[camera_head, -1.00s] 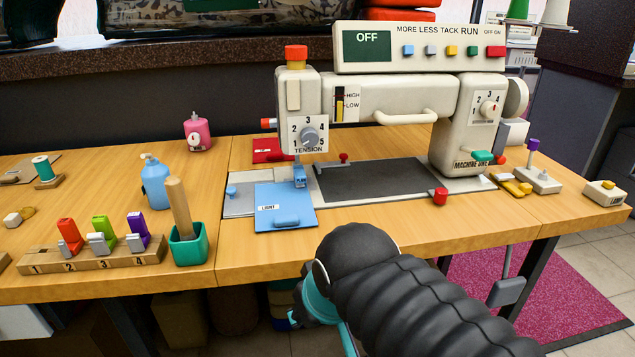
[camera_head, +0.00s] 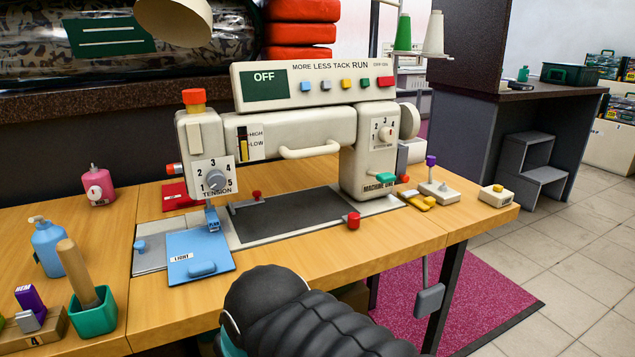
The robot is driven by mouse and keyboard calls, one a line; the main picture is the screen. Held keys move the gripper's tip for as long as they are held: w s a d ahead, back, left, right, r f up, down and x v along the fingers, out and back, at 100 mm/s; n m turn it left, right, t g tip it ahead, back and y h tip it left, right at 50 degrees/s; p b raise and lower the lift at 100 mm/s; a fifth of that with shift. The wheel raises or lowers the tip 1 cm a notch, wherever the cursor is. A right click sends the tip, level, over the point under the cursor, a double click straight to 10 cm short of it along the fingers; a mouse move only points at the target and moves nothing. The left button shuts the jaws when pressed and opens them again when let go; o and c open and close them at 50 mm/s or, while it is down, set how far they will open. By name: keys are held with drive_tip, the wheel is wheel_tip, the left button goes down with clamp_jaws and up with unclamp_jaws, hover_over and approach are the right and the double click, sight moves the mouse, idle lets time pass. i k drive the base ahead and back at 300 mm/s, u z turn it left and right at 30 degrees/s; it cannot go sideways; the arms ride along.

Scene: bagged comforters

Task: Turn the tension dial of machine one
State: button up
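Machine one (camera_head: 300,128) is a cream sewing machine on the wooden table, its display reading OFF. A second numbered dial (camera_head: 386,133) sits on the right column. My black ribbed arm (camera_head: 310,325) rises at the bottom centre, below and in front of the table edge, well apart from the dial. Only a teal bit of my arm's end shows at the bottom edge; the gripper's fingers are out of frame.
A blue LIGHT plate (camera_head: 200,252) lies in front of the head. A blue bottle (camera_head: 48,246), a teal cup with a wooden handle (camera_head: 92,318) and a pink bottle (camera_head: 98,186) stand at left. A red knob (camera_head: 353,220) is near the front edge. Open floor lies at right.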

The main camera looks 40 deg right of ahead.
sight(216, 181)
drive_tip(key=k, duration=1)
drive_tip(key=u, duration=1.9)
drive_tip(key=i, duration=1.2)
drive_tip(key=z, duration=1.95)
